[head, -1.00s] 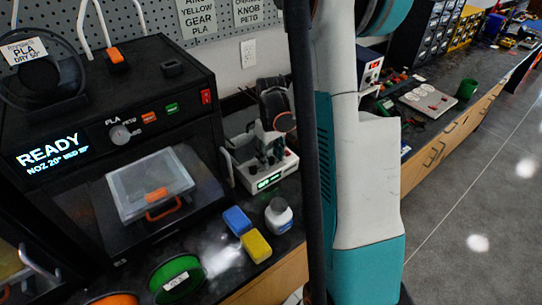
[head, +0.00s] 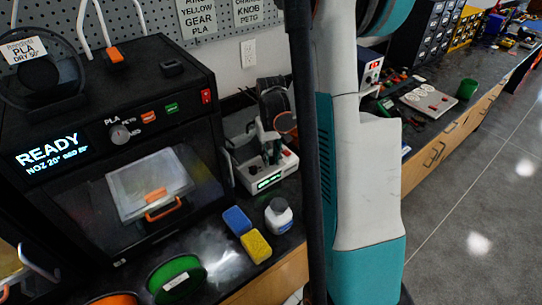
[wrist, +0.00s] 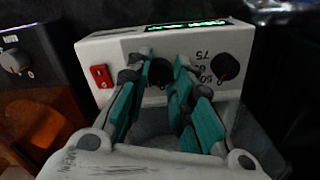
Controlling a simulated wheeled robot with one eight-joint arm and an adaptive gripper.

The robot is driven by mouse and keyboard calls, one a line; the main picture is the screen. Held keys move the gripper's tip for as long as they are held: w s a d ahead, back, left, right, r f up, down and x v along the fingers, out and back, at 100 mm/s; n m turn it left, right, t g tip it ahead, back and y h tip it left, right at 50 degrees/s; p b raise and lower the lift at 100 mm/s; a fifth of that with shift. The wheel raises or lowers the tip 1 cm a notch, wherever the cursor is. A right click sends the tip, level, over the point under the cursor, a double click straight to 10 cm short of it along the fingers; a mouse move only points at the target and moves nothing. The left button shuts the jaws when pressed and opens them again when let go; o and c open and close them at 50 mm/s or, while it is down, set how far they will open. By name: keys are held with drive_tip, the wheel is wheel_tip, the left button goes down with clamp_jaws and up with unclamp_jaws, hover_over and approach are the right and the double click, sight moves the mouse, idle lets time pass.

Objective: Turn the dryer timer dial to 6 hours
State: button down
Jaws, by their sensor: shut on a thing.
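The white dryer unit (head: 262,179) stands on the black bench to the right of the dark printer, with a lit green display. In the wrist view the same unit (wrist: 110,52) shows a red switch (wrist: 101,76), the green display (wrist: 187,26) and two black dials. My gripper (wrist: 165,60) has its teal fingers on either side of the left dial (wrist: 160,75) and is shut on it. The fingers hide part of this dial and its marks. The other dial (wrist: 225,67) has numbers beside it and is free.
The dark printer (head: 120,95) is close on the left. A blue block (head: 237,220), a yellow sponge-like block (head: 256,246) and a white bottle (head: 279,217) stand in front of the unit. A dark spool (head: 275,100) is behind it.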

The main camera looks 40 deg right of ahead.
sight(271, 158)
drive_tip(key=m, duration=0.6)
drive_tip(key=shift+m, duration=0.3)
drive_tip(key=m, duration=0.5)
drive_tip(key=shift+m, duration=0.3)
drive_tip(key=c, duration=1.4)
unclamp_jaws()
drive_tip(key=shift+o, duration=0.2)
wheel_tip(271, 158, up, 12)
